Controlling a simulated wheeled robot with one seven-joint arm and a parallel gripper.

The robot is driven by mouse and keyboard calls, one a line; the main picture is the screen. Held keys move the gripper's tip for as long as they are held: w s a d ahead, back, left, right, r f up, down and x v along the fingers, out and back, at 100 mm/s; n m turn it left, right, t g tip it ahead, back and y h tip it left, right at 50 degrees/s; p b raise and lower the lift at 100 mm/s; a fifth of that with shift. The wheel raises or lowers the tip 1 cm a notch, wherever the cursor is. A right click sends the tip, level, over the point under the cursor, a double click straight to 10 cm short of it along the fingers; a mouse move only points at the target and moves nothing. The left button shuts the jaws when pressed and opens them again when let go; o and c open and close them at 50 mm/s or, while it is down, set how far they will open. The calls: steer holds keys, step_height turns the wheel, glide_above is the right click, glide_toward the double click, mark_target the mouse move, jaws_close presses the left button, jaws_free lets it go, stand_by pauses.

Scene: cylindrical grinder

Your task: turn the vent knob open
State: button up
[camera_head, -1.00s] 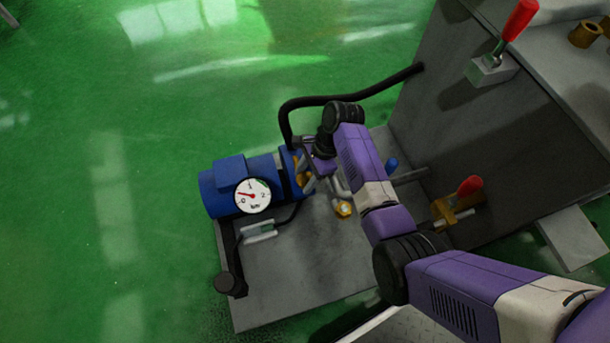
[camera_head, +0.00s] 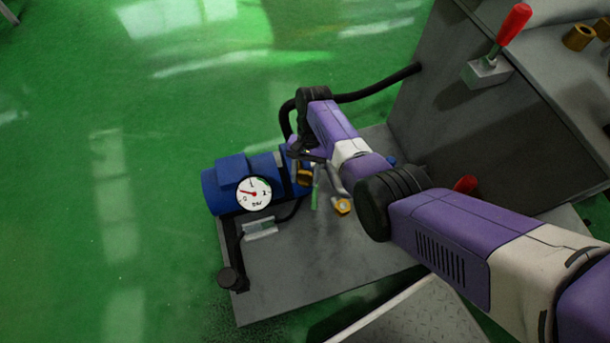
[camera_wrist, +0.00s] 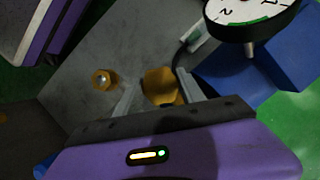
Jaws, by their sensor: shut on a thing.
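A brass knob (camera_wrist: 160,87), which I take for the vent knob, sits between the two grey fingers of my gripper (camera_wrist: 157,92) in the wrist view. In the head view, the knob (camera_head: 304,178) shows partly beside the right end of the blue pump (camera_head: 225,190). How far the knob is turned cannot be told.
A white dial gauge (camera_head: 254,193) faces up on the pump. A smaller brass fitting (camera_head: 342,207) stands on the grey base plate (camera_head: 290,285). A black hose (camera_head: 375,92) runs to the machine wall. A red-handled lever (camera_head: 513,25) is at the upper right.

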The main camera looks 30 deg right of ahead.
steer(key=n+h, duration=0.1)
steer(key=n, duration=0.2)
steer(key=n+g+h, duration=0.1)
steer(key=n, duration=0.2)
steer(key=shift+b, duration=0.3)
stand_by(0.4)
steer(key=o, duration=1.4)
steer(key=shift+c, duration=0.2)
steer(key=p+v, duration=0.2)
steer(key=v, duration=0.5)
steer(key=shift+w+r, duration=0.2)
steer(key=shift+r, duration=0.15)
